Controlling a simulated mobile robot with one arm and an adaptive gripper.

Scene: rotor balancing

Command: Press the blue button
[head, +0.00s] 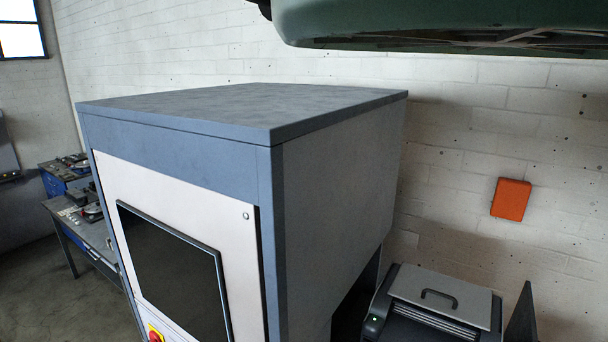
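No blue button shows in the head view. A grey-blue machine cabinet (180,135) with a light front panel fills the middle. A dark screen or window (172,270) is set in that front. Below it, at the bottom edge of the picture, a red button on a yellow base (154,334) is partly cut off. The front below this is out of the picture. My gripper is not in view.
A dark machine with a handled grey lid (440,290) and a small green light stands right of the cabinet. An orange box (510,199) hangs on the white brick wall. Workbenches (82,225) with equipment stand at the left, with open floor before them.

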